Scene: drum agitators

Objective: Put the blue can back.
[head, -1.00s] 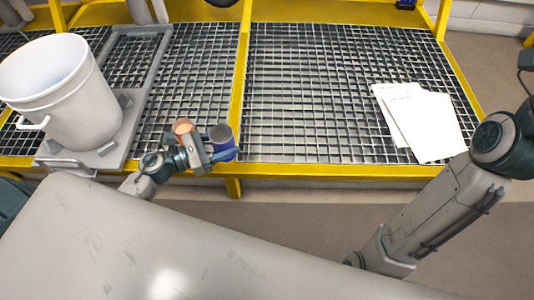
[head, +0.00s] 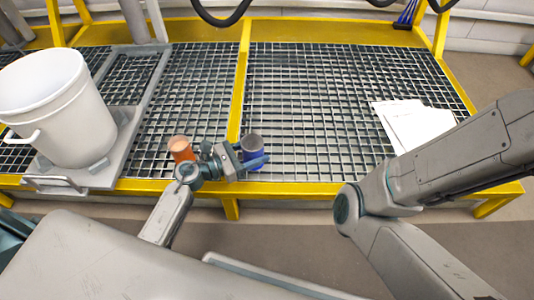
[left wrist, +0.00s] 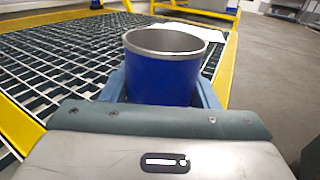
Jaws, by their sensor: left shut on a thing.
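The blue can (left wrist: 162,78) stands upright between my left fingers in the left wrist view, with its open silver rim on top. In the head view the blue can (head: 253,143) shows beside my left gripper (head: 250,160), near the front yellow edge of the grating. My left gripper is shut on it; the fingers hide part of its lower side. I cannot tell whether its base touches the grating. My right arm comes in from the right in the head view, but its gripper is not in view.
An orange can (head: 181,149) stands just left of my left gripper. A white bucket (head: 62,115) sits on a grey platform (head: 100,177) at the left. White papers (head: 412,125) lie on the grating (head: 320,110) at the right. The grating's middle right is clear.

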